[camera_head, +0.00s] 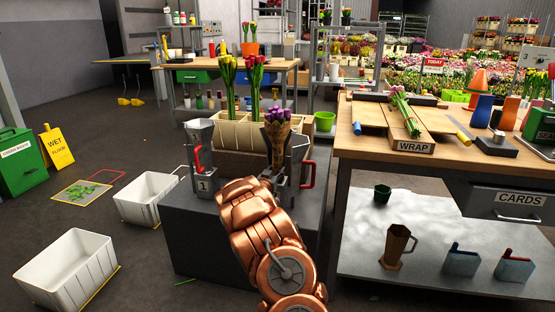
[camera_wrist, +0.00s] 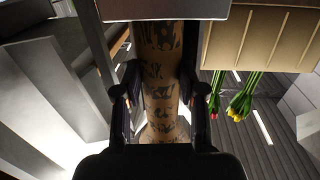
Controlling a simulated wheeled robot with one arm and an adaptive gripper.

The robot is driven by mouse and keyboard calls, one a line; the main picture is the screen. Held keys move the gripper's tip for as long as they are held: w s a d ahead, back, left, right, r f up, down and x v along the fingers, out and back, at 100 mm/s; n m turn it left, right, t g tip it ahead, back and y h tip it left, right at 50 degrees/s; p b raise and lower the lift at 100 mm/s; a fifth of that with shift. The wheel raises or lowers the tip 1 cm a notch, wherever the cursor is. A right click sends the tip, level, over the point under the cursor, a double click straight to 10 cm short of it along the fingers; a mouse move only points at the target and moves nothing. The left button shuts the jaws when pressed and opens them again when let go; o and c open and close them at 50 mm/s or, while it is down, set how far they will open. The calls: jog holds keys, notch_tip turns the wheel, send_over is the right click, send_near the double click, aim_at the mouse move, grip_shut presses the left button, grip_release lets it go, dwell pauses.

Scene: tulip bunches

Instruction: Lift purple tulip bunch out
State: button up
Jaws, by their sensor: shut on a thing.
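The purple tulip bunch (camera_head: 277,128) is wrapped in brown printed paper and stands upright, heads up, in front of the planter crate's right part. My gripper (camera_head: 279,172) is shut around the lower part of the wrap. In the wrist view the printed paper wrap (camera_wrist: 161,55) lies between the two fingers of my gripper (camera_wrist: 160,103). A flat grey surface hides one end of the wrap there. I cannot tell whether the stems are still inside a container.
The beige crate (camera_head: 236,140) holds yellow tulips (camera_head: 228,72) and red tulips (camera_head: 255,72). Grey jugs with red handles stand left (camera_head: 203,160) and right (camera_head: 300,165) of my gripper. The wrap table (camera_head: 375,143) is at right; white bins (camera_head: 68,268) stand at left.

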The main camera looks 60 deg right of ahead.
aim_at(273, 130)
grip_shut()
jog(key=r+p, duration=0.1)
jog(key=r, duration=0.5)
jog(key=r+p, duration=0.2)
jog(key=r, duration=0.4)
jog(key=r+p, duration=0.1)
jog(key=r, duration=0.5)
jog(key=shift+a+r+p, duration=0.15)
jog(key=shift+a+p, duration=0.2)
jog(key=shift+a, duration=0.05)
jog(key=shift+s+a, duration=0.15)
jog(key=shift+a, duration=0.25)
jog(key=p+v, duration=0.1)
jog(key=v, duration=1.5)
jog(key=shift+s+a+p, duration=0.15)
jog(key=shift+p, duration=0.2)
